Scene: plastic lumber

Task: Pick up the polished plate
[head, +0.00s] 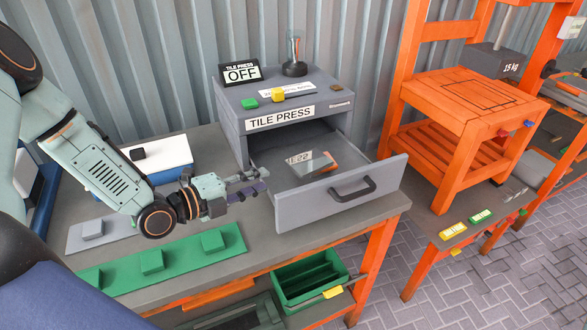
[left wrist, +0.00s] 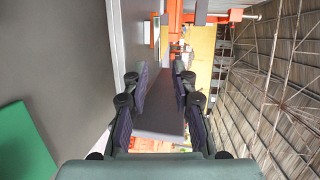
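The tile press (head: 285,120) stands on the bench with its grey drawer (head: 330,198) pulled out. A shiny flat plate (head: 319,163), likely the polished plate, lies inside the drawer beside a small labelled piece (head: 299,158). My left gripper (head: 262,181) is at the drawer's left side, short of the plate. In the left wrist view its fingers (left wrist: 163,105) stand apart, with a dark grey panel between or beyond them; I cannot tell if they touch it. My right gripper is not in view.
Green (head: 170,258) and grey (head: 100,232) boards with blocks lie on the bench at left. The drawer handle (head: 352,190) juts toward the front. An orange stand (head: 470,110) is at right. A green bin (head: 305,280) sits below the bench.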

